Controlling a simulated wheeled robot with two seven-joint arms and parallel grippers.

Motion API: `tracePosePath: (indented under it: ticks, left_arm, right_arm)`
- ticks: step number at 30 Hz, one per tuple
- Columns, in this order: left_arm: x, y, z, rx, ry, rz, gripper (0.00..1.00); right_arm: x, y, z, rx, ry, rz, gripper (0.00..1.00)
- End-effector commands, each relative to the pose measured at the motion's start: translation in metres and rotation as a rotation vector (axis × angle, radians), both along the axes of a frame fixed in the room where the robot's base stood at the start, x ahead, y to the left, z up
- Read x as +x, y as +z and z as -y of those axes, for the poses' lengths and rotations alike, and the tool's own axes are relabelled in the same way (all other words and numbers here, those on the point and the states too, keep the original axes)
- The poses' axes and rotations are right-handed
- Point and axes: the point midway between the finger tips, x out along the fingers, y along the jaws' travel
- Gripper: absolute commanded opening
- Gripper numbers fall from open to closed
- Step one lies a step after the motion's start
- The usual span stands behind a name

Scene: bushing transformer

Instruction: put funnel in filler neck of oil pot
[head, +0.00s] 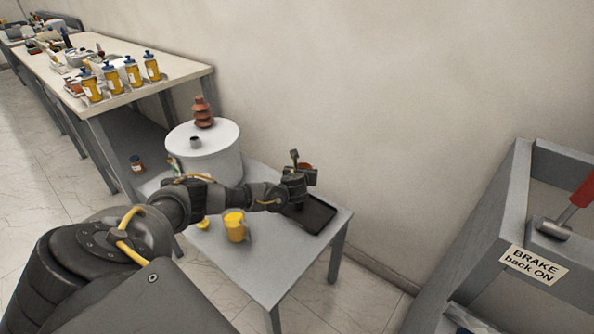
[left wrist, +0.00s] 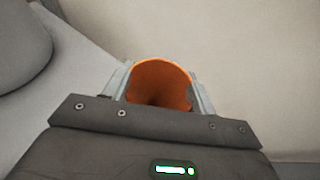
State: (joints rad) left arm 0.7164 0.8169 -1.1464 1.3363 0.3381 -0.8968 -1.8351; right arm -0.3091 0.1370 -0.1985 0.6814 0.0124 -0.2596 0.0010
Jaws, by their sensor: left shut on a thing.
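My left gripper (head: 298,173) is shut on the orange funnel (head: 306,166), above the right part of a small grey table. In the left wrist view the funnel (left wrist: 160,84) sits between the two fingers with its wide mouth facing the camera; its spout is hidden. The oil pot (head: 213,160) is a pale grey cylinder at the back left of the table, apart from the gripper. Its filler neck (head: 195,142) is a short dark-topped stub on the lid, in front of a brown ribbed bushing (head: 202,112). My right gripper is not in view.
A yellow jug (head: 235,227) stands on the grey table (head: 262,264) below my left forearm. A black tray (head: 314,216) lies under the gripper. A long bench (head: 182,69) with several yellow bottles is at the back left. A grey cart (head: 489,220) stands at right.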

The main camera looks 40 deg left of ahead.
Motion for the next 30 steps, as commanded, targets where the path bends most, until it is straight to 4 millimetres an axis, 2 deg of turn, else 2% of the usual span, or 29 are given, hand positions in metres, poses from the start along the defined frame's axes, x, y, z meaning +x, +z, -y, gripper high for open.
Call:
tracePosePath:
  ticks: [5, 9, 15, 23, 30]
  left_arm:
    - [0.005, 0.026, 0.070, -0.010, -0.072, 0.005, 0.35]
    - [0.001, 0.065, 0.134, -0.009, -0.150, 0.007, 0.35]
    - [-0.017, 0.118, 0.196, -0.004, -0.248, 0.007, 0.35]
    - [-0.051, 0.178, 0.247, -0.004, -0.361, 0.005, 0.35]
    - [-0.078, 0.212, 0.268, -0.011, -0.428, 0.002, 0.35]
  right_arm:
    - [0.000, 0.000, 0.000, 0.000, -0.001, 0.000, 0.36]
    - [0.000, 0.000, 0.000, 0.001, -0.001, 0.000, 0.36]
    - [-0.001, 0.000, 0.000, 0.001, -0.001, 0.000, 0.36]
    - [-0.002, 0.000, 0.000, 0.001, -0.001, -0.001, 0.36]
    - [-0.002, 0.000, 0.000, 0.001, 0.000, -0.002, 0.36]
